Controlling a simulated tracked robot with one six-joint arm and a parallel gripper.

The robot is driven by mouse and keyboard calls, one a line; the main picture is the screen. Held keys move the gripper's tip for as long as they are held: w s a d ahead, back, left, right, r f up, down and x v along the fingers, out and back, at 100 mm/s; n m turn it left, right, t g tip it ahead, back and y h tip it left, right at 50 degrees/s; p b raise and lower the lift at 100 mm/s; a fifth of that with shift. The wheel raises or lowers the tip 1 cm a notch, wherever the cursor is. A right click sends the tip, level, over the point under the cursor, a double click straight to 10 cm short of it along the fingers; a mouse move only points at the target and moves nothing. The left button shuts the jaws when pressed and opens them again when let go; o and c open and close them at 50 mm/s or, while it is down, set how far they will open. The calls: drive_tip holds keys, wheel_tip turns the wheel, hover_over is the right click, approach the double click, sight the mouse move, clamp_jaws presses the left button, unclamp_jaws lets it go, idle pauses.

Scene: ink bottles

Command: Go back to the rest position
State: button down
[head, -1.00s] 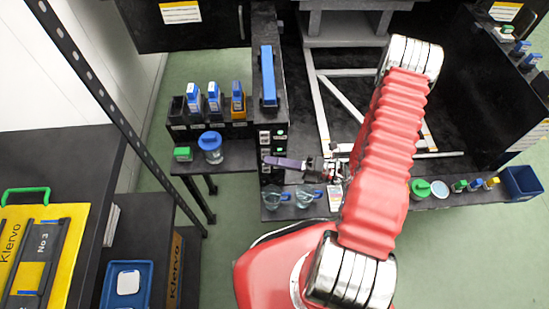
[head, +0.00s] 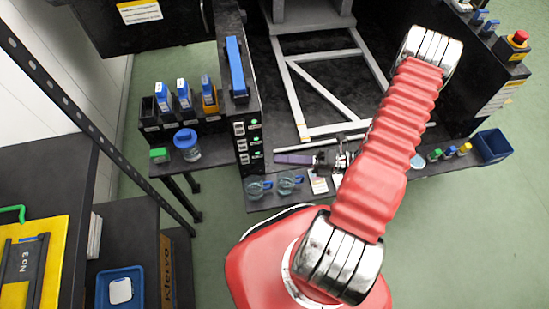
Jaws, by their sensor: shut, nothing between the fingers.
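My gripper (head: 281,158) shows in the head view with its purple fingers together, pointing left, with nothing seen between them. It appears over the dark bench, just above two clear cups with blue parts, the left cup (head: 258,187) and the right cup (head: 290,182). I cannot tell its height above the bench. My red arm crosses the right of the view and hides part of the bench behind it. Blue ink bottles (head: 183,94) and an orange one (head: 209,95) stand in a dark rack on the left.
A blue-lidded jar (head: 187,145) and a green-topped item (head: 159,155) stand on the left shelf. Small bottles (head: 449,152) and a blue bin (head: 492,146) are on the right. A red button (head: 518,38) stands at top right. Green floor (head: 450,240) is clear at lower right.

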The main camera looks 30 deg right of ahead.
drive_tip(key=shift+s+d, duration=0.15)
drive_tip(key=shift+d, duration=0.15)
idle(0.5)
